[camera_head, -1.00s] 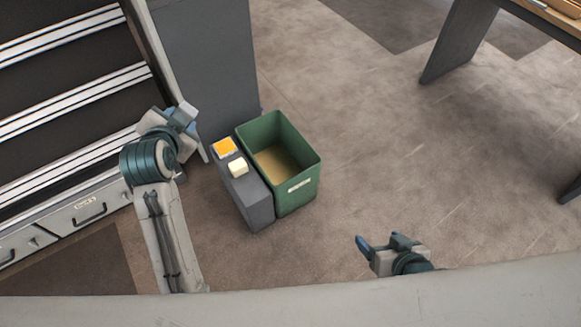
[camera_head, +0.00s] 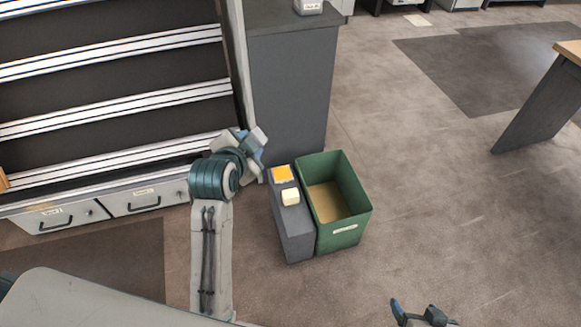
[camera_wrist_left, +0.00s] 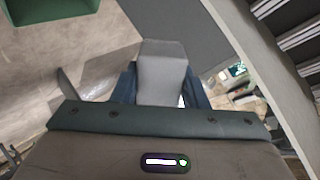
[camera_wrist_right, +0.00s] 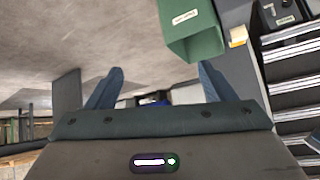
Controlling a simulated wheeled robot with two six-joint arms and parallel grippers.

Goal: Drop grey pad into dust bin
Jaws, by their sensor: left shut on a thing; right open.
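The green bin (camera_head: 340,236) stands open on the floor near the middle of the head view, with a tan bottom and a small label on its front. It also shows at the top left of the left wrist view (camera_wrist_left: 50,10) and in the right wrist view (camera_wrist_right: 198,45). My left gripper (camera_head: 256,141) is shut on the grey pad (camera_wrist_left: 162,75), which sticks out between its fingers. It is up and to the left of the bin in the head view, not over its opening. My right gripper (camera_head: 420,310) is open and empty at the bottom right.
A narrow grey box (camera_head: 293,225) with an orange square (camera_head: 283,174) and a cream block (camera_head: 290,197) on top stands against the bin's left side. A dark grey cabinet (camera_head: 290,90) is behind. Sloped shelving (camera_head: 110,100) is at left. Floor to the right is clear.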

